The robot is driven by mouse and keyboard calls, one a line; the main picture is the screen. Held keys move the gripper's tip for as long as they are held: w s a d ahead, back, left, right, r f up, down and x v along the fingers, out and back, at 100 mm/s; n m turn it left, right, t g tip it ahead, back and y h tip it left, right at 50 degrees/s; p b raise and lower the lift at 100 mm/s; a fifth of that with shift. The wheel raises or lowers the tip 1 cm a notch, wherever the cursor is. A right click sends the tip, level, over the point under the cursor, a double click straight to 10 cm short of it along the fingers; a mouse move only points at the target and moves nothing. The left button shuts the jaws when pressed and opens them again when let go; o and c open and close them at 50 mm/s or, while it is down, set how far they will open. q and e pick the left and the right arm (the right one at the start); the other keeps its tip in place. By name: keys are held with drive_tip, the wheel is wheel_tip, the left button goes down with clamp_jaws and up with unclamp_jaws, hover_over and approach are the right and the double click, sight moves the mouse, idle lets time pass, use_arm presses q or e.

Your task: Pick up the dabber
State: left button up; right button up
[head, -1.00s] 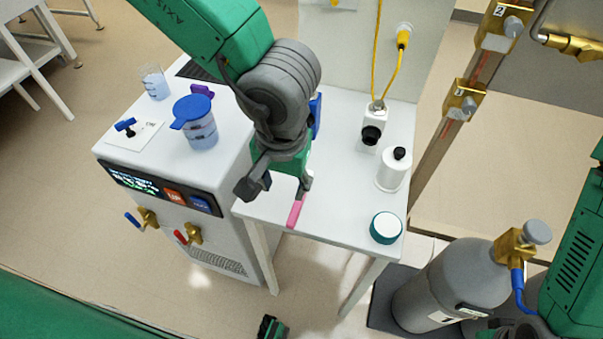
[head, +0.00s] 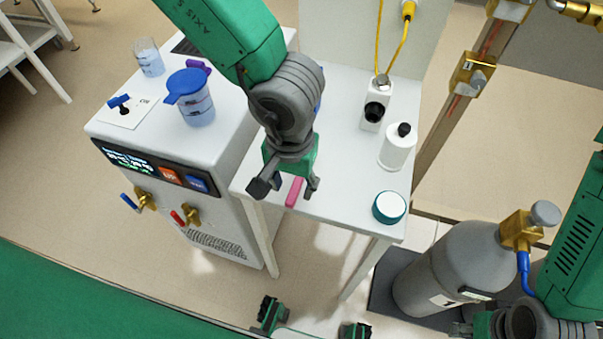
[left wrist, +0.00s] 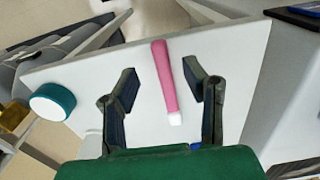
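The dabber, a pink stick (head: 294,192) with a white end, lies on the white side table (head: 337,197) near its front edge. My left gripper (head: 287,187) is open above it, pointing down. In the left wrist view the dabber (left wrist: 164,75) lies between the two spread fingers of my left gripper (left wrist: 168,92). Its white tip points toward my palm, and there is a gap on each side. My right arm comes in at the lower right.
A teal-rimmed white-topped jar (head: 389,207), a white bottle (head: 397,150) and a black-fronted white device (head: 375,108) stand on the table. A blue-lidded beaker (head: 194,100) stands on the bath unit (head: 225,135) at left. A grey gas cylinder (head: 450,270) stands at right.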

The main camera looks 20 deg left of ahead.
sight(292, 195)
use_arm(q)
wheel_tip(292, 195, down, 4)
drive_tip(key=shift+w+a+r+b, duration=0.1)
drive_tip(key=shift+r+b, duration=0.05)
drive_tip(key=shift+b, duration=0.35)
drive_tip(key=shift+r, duration=0.1)
clamp_jaws()
drive_tip(key=shift+r, duration=0.1)
wheel_tip(292, 195, up, 10)
drive_tip(key=p, duration=0.3)
